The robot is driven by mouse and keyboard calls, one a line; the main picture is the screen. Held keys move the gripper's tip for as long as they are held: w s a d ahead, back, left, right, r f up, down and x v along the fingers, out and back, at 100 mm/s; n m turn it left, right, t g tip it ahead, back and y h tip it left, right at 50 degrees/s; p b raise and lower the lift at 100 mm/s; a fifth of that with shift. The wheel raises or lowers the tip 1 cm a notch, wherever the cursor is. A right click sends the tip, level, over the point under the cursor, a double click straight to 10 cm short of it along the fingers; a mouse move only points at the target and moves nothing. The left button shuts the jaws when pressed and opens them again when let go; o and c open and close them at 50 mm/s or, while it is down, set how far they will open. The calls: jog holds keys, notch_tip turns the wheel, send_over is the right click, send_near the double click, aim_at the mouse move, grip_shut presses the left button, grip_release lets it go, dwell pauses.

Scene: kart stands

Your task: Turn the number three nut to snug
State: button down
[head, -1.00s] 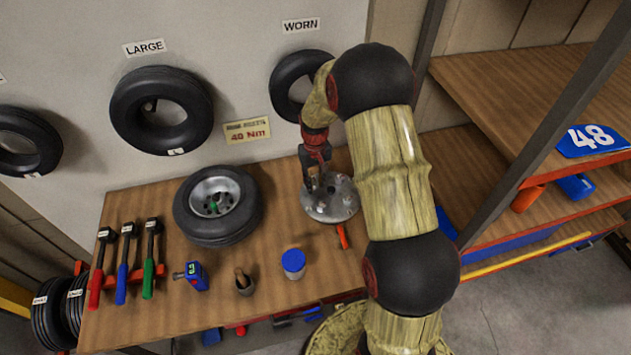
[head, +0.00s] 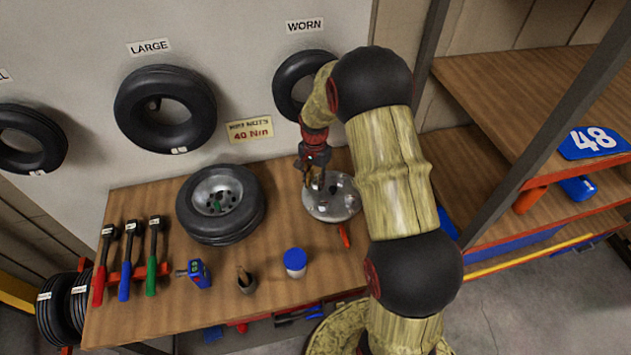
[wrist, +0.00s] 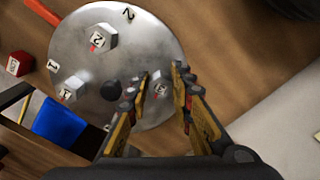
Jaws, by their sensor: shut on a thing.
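The round metal plate (head: 350,202) lies on the bench under my arm, and it fills the upper left of the wrist view (wrist: 138,52). A nut marked 2 (wrist: 99,38) and a nut marked 1 (wrist: 71,88) stand on it with red marks, clear of my fingers. A black knob (wrist: 110,88) is at its middle. My gripper (head: 316,184) points down at the plate's left side. In the wrist view its fingers (wrist: 160,80) are shut on the number three nut (wrist: 159,87), whose label is small and partly hidden.
A tyre on a rim (head: 222,238) lies left of the plate. An orange-red handle (head: 344,235) lies beside the plate's front edge. Shelving (head: 500,80) rises at right.

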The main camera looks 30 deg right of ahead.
aim_at(314, 182)
jog(key=shift+w+r+m, duration=0.1)
jog(key=shift+w+m, duration=0.05)
jog(key=shift+m, duration=1.15)
jog(key=c, duration=1.8)
grip_release()
jog(key=shift+c, duration=0.2)
notch_tip(314, 182, up, 12)
